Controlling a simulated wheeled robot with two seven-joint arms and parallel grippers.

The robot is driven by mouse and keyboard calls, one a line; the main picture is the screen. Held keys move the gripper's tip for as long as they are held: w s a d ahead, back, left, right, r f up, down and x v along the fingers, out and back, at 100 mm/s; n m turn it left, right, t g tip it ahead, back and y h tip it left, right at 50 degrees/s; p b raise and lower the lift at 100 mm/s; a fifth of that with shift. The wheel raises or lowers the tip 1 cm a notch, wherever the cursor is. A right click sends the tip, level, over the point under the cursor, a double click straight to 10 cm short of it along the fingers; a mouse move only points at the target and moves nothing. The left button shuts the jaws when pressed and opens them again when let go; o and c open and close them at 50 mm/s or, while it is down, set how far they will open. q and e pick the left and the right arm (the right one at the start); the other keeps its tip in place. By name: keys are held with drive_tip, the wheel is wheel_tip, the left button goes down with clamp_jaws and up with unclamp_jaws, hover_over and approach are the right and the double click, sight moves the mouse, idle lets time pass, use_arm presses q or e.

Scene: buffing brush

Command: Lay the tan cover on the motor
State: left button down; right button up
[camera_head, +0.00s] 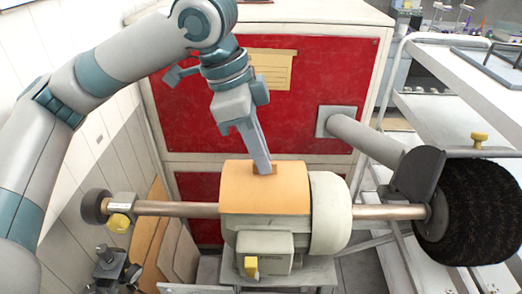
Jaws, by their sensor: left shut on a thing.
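The tan cover (243,194) sits over the top of the white motor (265,243), between the motor's end and its rounded white end bell on the right. My left gripper (262,166) comes down from above. It is shut on the cover's top, near a small raised part there. The cover looks level and appears to touch the motor, but I cannot tell if its full weight rests on it. My right gripper is not in view.
A shaft runs through the motor to a small dark wheel (96,206) at left and a big black brush (472,212) at right. A red-fronted cabinet (190,115) stands behind. A white shelf rack (455,110) is at right.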

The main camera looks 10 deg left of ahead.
use_arm(q)
drive_tip(key=shift+f, duration=0.35)
drive_tip(key=c, duration=1.9)
unclamp_jaws()
drive_tip(key=shift+r, duration=0.1)
drive_tip(key=shift+r, duration=0.65)
drive_tip(key=b+v, duration=0.3)
drive_tip(key=v, duration=0.8)
drive_tip(key=shift+r, duration=0.35)
drive_tip(key=shift+a, duration=0.15)
